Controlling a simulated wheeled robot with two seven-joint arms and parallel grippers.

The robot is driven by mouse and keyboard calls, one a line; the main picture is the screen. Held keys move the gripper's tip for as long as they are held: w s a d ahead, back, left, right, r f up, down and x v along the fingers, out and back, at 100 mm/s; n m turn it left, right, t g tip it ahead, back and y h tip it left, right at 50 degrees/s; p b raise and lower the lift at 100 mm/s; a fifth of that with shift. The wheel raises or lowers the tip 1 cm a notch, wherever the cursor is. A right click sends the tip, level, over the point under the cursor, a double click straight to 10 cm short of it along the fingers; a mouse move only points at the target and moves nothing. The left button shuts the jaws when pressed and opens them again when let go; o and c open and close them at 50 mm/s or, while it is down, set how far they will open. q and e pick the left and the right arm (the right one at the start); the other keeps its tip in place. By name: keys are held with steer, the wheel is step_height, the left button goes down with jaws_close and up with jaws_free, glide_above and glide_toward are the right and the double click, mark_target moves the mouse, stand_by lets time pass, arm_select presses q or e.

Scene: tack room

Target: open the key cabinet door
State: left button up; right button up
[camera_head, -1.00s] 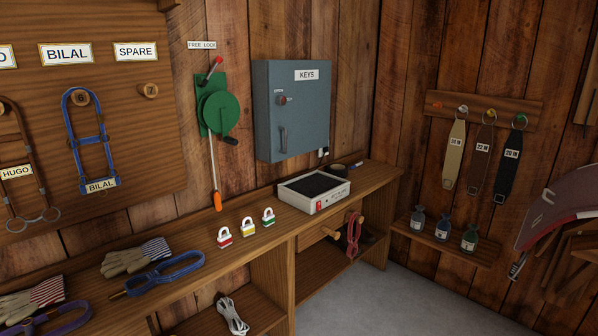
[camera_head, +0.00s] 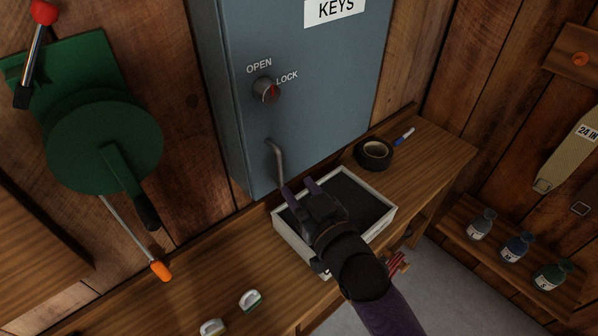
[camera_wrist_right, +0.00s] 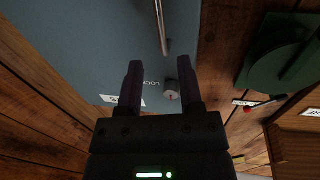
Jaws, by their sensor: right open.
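The blue-grey key cabinet (camera_head: 300,100) hangs on the plank wall with its door shut. In the right wrist view, the handle (camera_wrist_right: 161,28) lies beyond the open fingertips (camera_wrist_right: 160,66), and the knob (camera_wrist_right: 171,92) shows between the fingers. My left gripper is out of view.
A green crank device (camera_head: 105,145) is on the wall to the left.

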mark_target(281, 167)
steer(key=b+x, duration=0.1)
steer(key=x, duration=0.5)
steer(key=shift+w+a+b, duration=0.15)
steer(key=shift+a+b, duration=0.15)
steer(key=shift+b, duration=0.05)
steer(key=shift+w+a, duration=0.15)
steer(key=shift+w, duration=0.35)
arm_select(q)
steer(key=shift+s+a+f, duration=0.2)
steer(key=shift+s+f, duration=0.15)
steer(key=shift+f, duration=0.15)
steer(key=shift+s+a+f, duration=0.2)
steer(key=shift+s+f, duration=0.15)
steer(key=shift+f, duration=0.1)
arm_select(e)
steer(key=shift+r, duration=0.1)
steer(key=shift+c, duration=0.8)
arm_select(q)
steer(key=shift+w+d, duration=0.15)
arm_select(e)
jaws_close()
